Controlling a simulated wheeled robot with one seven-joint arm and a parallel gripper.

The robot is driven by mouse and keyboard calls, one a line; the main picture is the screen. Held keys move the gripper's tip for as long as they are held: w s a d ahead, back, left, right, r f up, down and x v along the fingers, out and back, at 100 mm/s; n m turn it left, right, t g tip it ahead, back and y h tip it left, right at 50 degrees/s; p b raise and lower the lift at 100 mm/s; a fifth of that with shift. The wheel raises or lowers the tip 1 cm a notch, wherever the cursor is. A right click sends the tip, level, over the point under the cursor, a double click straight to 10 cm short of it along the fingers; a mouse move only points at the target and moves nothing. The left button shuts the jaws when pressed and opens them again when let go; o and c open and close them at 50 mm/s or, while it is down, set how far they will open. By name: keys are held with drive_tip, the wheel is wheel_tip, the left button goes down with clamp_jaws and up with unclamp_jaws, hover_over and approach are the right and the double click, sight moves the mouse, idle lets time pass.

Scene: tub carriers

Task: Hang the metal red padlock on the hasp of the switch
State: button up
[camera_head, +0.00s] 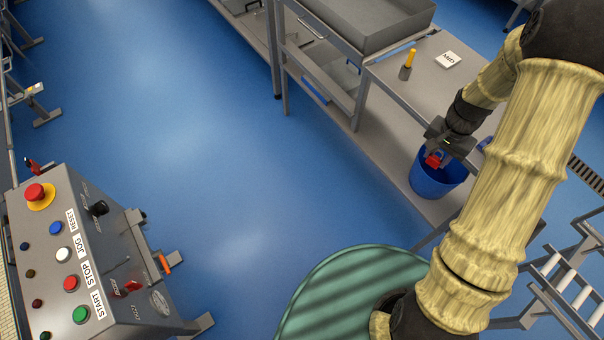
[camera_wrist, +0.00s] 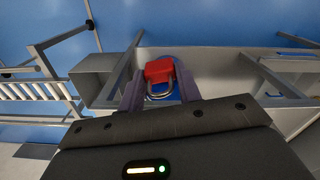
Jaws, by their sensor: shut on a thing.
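My gripper (camera_head: 437,152) is shut on the red padlock (camera_head: 433,160) and holds it over the mouth of a blue bucket (camera_head: 440,187). In the wrist view the padlock (camera_wrist: 158,70) is between the two fingers of my gripper (camera_wrist: 160,88). Its red body points away from my wrist and its metal shackle lies nearer the palm. A red switch (camera_head: 132,286) sits low on the side of the grey control box at the lower left, far from my gripper. Its hasp is too small to make out.
The grey control box (camera_head: 150,270) bears several buttons and a red emergency stop (camera_head: 35,192). A grey bench (camera_head: 390,75) with a yellow-handled tool (camera_head: 409,63) and a white label card (camera_head: 448,60) stands near my arm. Blue floor between bench and box is clear.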

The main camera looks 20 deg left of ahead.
drive_tip(key=s+d+f+n, duration=0.1)
drive_tip(key=d+f+n, duration=0.3)
drive_tip(key=f, duration=0.7)
drive_tip(key=shift+s+d+f+n, duration=0.15)
drive_tip(key=shift+f+n, duration=0.25)
